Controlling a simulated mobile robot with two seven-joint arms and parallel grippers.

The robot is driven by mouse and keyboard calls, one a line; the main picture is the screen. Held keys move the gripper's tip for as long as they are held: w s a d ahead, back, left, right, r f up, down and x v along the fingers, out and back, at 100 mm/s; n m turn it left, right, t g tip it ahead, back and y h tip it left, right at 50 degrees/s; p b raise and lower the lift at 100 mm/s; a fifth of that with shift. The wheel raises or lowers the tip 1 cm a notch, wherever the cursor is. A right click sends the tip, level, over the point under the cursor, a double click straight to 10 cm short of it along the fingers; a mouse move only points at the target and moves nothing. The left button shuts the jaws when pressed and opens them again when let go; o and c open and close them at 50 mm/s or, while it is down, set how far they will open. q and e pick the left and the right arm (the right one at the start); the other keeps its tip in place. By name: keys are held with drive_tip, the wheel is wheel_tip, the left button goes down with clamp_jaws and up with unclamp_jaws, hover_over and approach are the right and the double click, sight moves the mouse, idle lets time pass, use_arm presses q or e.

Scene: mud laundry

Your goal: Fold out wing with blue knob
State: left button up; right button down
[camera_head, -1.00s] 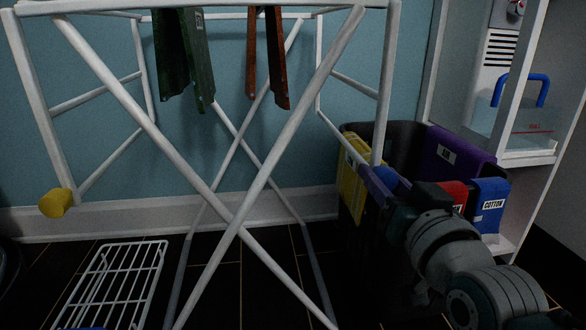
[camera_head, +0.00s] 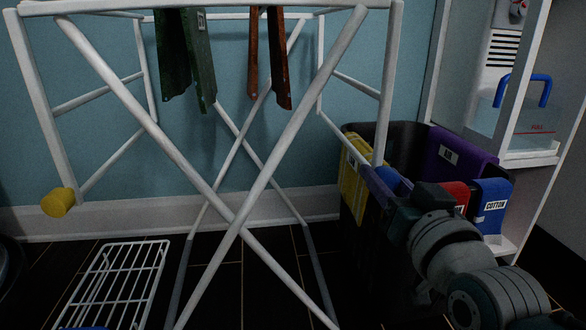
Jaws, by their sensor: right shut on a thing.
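The white drying rack (camera_head: 235,225) stands in the middle on crossed legs. Its right wing (camera_head: 386,90) hangs down from the top right corner. The blue knob (camera_head: 396,180) is at the lower end of this wing, partly hidden by my right gripper (camera_head: 382,187). My right gripper reaches in from the lower right and is shut on the blue knob. The left wing (camera_head: 38,105) also hangs down, with a yellow knob (camera_head: 57,203) at its lower corner. My left gripper is not in view.
A dark laundry bin (camera_head: 400,140) with yellow, purple, red and blue labelled flaps stands just behind my right gripper. A white shelf (camera_head: 530,160) is at the right. A white wire rack (camera_head: 120,285) lies at lower left. Green and brown items (camera_head: 185,60) hang from the top.

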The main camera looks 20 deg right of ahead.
drive_tip(key=shift+d, duration=0.1)
idle(0.3)
drive_tip(key=shift+s+d+r+n+p, duration=0.1)
drive_tip(key=shift+s+d+n+p, duration=0.1)
drive_tip(key=shift+d+n+p, duration=0.35)
drive_tip(key=s+d+r+n+p, duration=0.2)
drive_tip(key=d+r+n+p, duration=0.15)
drive_tip(key=d, duration=0.25)
drive_tip(key=s+d+r+n+p, duration=0.1)
drive_tip(key=d+r+n+p, duration=0.1)
drive_tip(key=d+n+p, duration=0.35)
drive_tip(key=s+d+r+n+p, duration=0.1)
drive_tip(key=d+r+n+p, duration=0.3)
drive_tip(key=r, duration=0.4)
drive_tip(key=d+r+n+p, duration=0.4)
drive_tip(key=r+p, duration=0.3)
drive_tip(key=r, duration=0.1)
drive_tip(key=shift+s+d+r, duration=0.35)
drive_tip(key=shift+s+d, duration=0.05)
drive_tip(key=shift+r, duration=0.15)
